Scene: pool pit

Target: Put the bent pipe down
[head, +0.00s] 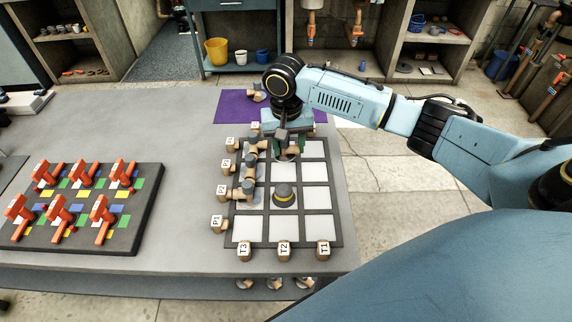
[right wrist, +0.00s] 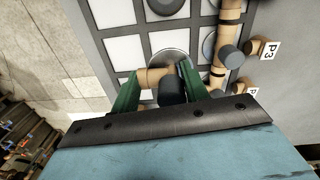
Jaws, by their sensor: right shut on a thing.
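My right gripper (head: 287,148) is over a far cell of the white-tiled grid board (head: 268,213). In the right wrist view its green fingers (right wrist: 158,77) are shut on a bent pipe (right wrist: 154,76) with a tan part and a dark grey end. The bent pipe is over a round grey disc (right wrist: 171,58) on a tile. I cannot tell whether the pipe touches the board. In the head view the gripper mostly hides it. My left gripper is not in view.
Joined pipes (head: 246,189) run along the board's left column. A dark domed piece (head: 285,194) stands in the middle cell. Labelled pipe ends line the left and near edges. A purple mat (head: 232,107) lies beyond. A dark board with orange pieces (head: 148,212) is at left.

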